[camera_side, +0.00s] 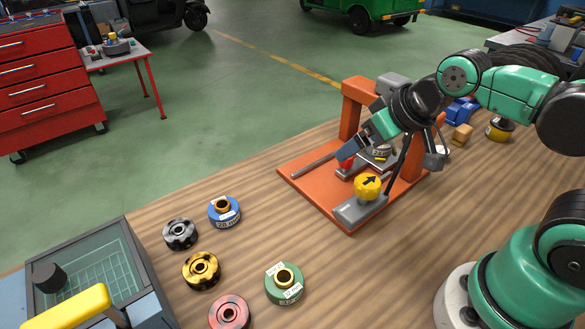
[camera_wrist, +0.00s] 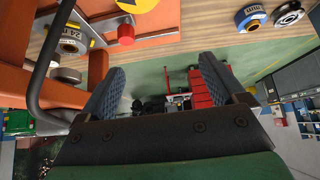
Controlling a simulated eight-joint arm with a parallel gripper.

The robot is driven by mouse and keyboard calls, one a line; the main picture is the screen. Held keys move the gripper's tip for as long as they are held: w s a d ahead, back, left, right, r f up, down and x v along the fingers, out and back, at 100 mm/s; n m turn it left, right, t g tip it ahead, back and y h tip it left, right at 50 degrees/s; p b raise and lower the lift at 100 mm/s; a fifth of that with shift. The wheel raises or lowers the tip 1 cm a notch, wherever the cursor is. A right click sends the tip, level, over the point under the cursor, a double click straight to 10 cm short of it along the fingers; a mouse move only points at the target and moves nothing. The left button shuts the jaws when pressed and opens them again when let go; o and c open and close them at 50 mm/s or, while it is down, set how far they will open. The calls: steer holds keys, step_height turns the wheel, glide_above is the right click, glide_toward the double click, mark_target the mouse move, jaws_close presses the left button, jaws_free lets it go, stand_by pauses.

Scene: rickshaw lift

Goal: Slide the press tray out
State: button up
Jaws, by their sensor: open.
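The orange press (camera_side: 352,100) stands on the wooden bench, with a flat orange base. Its grey press tray (camera_side: 351,172) sits low in the frame, partly hidden behind my gripper and the yellow knob. A red knob (camera_side: 346,161) shows at the tray's near side, and also in the wrist view (camera_wrist: 126,36). A labelled ring die (camera_side: 381,152) sits under the press head, and shows in the wrist view (camera_wrist: 72,40). My gripper (camera_side: 350,147) is open and empty, close above the red knob in the side view. In the wrist view the knob lies beyond the fingers (camera_wrist: 160,85), not between them.
A yellow arrow knob (camera_side: 367,186) on a grey box stands at the base's front corner. A black lever (camera_side: 400,163) hangs beside my gripper. Several ring dies, including a blue one (camera_side: 224,211) and a green one (camera_side: 284,284), lie front left. Bare bench lies between them and the press.

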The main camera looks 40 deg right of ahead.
steer(key=shift+c, duration=0.2)
steer(key=c, duration=0.3)
steer(key=shift+w+d+r, duration=0.1)
steer(key=shift+w, duration=0.05)
steer(key=w+d+f+n+g, duration=0.1)
steer(key=w+g, duration=0.1)
steer(key=w+d+f+n+g, duration=0.1)
steer(key=w+d+g, duration=0.1)
steer(key=w+d+f+g, duration=0.1)
steer(key=w+g, duration=0.1)
steer(key=shift+w+d+n+g, duration=0.2)
steer(key=shift+d+n+g, duration=0.1)
steer(key=shift+d+n, duration=0.1)
steer(key=shift+w+d+f, duration=0.1)
steer(key=shift+w+f, duration=0.05)
steer(key=shift+f, duration=0.1)
steer(key=shift+w+d+f+g, duration=0.1)
steer(key=shift+f+g, duration=0.2)
steer(key=shift+f, duration=2.65)
